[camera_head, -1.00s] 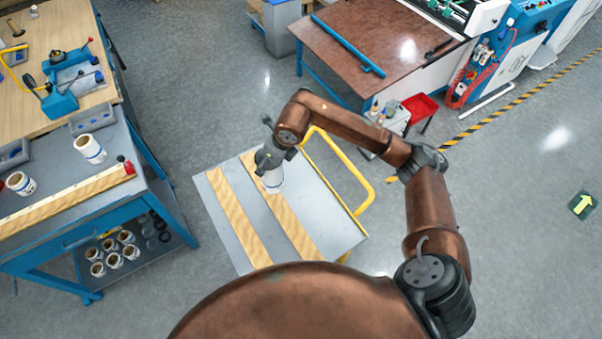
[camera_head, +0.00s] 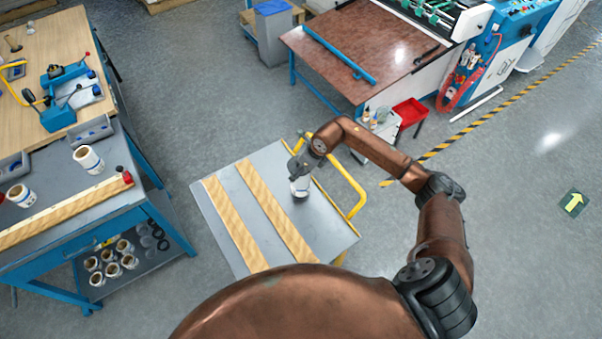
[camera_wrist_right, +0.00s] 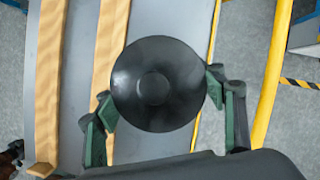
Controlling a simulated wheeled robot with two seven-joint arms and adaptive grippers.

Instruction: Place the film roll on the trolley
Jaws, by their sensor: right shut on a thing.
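My right gripper (camera_head: 298,172) is shut on the roll from above. In the right wrist view, a round black end (camera_wrist_right: 155,84) sits between the green fingers of my right gripper (camera_wrist_right: 160,96) and hides most of the roll.
Two wooden strips (camera_head: 230,222) run along the trolley top. A yellow handle (camera_head: 345,183) rises close to the right gripper. A blue workbench (camera_head: 120,212) at left holds more rolls (camera_head: 88,159). A red tray (camera_head: 410,112) stands beyond the handle.

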